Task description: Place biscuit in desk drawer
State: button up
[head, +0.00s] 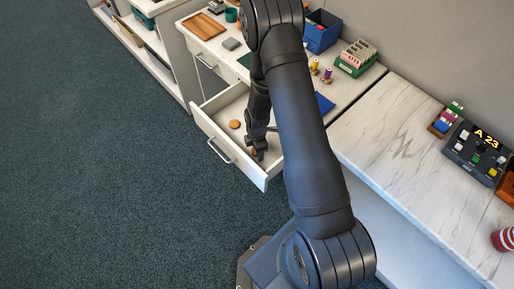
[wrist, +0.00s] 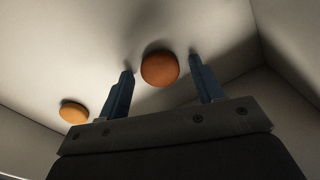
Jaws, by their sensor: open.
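The desk drawer (head: 207,124) is pulled open under the desk in the head view. My gripper (head: 259,152) is low inside it, toward its front right corner. In the wrist view my gripper (wrist: 162,82) is open, with one round orange-brown biscuit (wrist: 160,69) at the gap between its fingertips. That biscuit also shows in part in the head view (head: 253,151), beside the gripper. A second biscuit (wrist: 74,113) lies on the drawer floor to the left. It also shows in the head view (head: 235,124), clear of the gripper.
The desk top (head: 243,60) above holds a wooden board (head: 204,25), a blue bin (head: 322,32) and a green rack of cards (head: 356,58). A second drawer (head: 205,64) beside it is shut. The drawer's walls stand close to my gripper.

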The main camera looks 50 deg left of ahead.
notch_tip(320, 180, up, 12)
jog(key=shift+r, duration=0.15)
dwell(0.5)
notch_tip(320, 180, down, 12)
jog(key=shift+f, duration=0.15)
jog(key=shift+r, duration=0.85)
jog(key=shift+f, duration=0.1)
